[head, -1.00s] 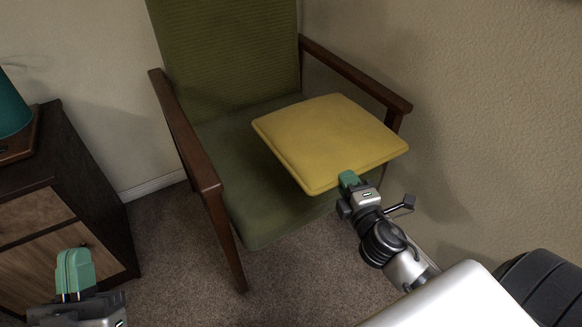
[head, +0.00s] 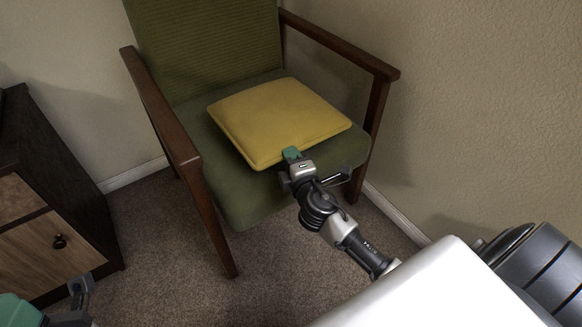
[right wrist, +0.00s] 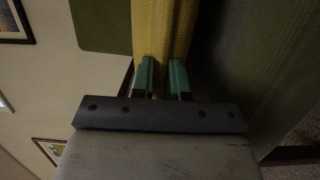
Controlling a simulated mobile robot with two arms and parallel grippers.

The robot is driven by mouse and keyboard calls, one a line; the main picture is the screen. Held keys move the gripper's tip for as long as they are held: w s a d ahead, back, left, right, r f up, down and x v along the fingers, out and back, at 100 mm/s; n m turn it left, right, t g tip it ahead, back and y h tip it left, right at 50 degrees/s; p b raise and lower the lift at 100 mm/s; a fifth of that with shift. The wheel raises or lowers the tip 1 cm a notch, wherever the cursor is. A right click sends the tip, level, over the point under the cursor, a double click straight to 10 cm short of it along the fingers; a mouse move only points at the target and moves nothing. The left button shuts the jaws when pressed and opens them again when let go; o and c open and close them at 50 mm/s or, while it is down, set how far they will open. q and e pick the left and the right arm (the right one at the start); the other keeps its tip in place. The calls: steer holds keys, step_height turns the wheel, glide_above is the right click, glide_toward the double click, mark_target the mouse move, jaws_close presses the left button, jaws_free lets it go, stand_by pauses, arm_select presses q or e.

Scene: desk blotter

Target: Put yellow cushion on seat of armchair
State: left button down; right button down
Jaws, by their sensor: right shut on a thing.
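The yellow cushion (head: 278,120) is square and lies roughly flat over the seat of the green armchair (head: 240,200), between its two wooden arms. I cannot tell whether its underside fully touches the seat. My right gripper (head: 291,155) is shut on the cushion's front edge. In the right wrist view the green fingertips (right wrist: 163,80) stand on either side of the yellow cushion edge (right wrist: 160,35). My left gripper (head: 45,305) is partly in view at the bottom left corner, away from the chair; its finger gap is not clear.
A dark wooden cabinet (head: 60,190) with light drawer fronts stands to the left of the chair. A beige wall (head: 480,120) is close on the right. Carpet (head: 160,240) is clear in front of the chair.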

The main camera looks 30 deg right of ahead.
step_height(320, 180, down, 2)
steer(key=shift+f+b, duration=0.25)
steer(key=shift+b, duration=0.25)
steer(key=shift+r, duration=0.15)
steer(key=c, duration=1.1)
jaws_free()
steer(key=shift+s, duration=0.1)
